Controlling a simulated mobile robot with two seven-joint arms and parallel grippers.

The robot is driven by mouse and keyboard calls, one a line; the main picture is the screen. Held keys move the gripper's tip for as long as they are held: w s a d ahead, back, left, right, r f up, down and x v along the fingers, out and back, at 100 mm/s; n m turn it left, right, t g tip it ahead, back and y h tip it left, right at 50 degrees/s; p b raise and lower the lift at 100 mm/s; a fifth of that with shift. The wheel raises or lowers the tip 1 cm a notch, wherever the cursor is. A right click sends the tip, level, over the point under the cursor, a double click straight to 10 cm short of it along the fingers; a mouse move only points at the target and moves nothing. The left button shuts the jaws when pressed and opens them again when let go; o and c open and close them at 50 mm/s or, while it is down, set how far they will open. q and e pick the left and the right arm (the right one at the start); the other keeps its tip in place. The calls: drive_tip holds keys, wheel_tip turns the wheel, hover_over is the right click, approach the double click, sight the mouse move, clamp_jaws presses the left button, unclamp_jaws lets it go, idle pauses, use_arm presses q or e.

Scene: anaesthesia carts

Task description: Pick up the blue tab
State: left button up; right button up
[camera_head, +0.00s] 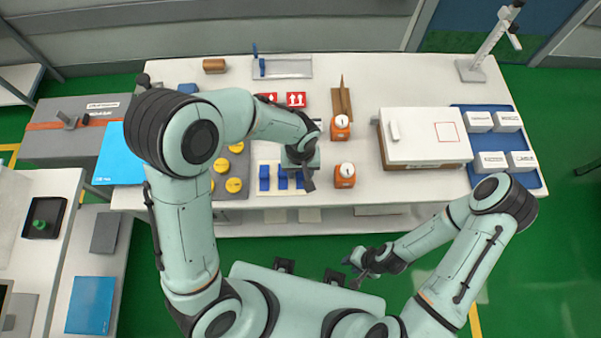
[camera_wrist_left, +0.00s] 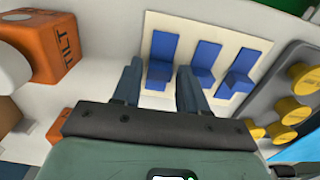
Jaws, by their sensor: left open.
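Three blue tabs stand in a row on a white board (camera_wrist_left: 152,26). In the head view they are the left tab (camera_head: 264,178), the middle tab (camera_head: 282,179) and the right tab (camera_head: 300,181), which my left gripper partly covers. In the left wrist view the nearest tab (camera_wrist_left: 163,55) shows between the fingertips of my left gripper (camera_wrist_left: 160,76), which is open. The other two tabs (camera_wrist_left: 203,62) (camera_wrist_left: 239,74) lie to the right, outside the fingers. I cannot tell the remaining height. My right gripper (camera_head: 361,270) is in front of the table, away from the tabs; its jaws are unclear.
Orange cubes (camera_head: 344,176) stand right of the board, one marked TILT in the wrist view (camera_wrist_left: 50,45). Yellow round pieces (camera_head: 234,185) sit on a grey plate to the left. A white box (camera_head: 425,135) and a blue tray (camera_head: 533,180) stand further right.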

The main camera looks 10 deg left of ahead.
use_arm(q)
drive_tip(key=c, duration=0.7)
drive_tip(key=shift+r, duration=0.15)
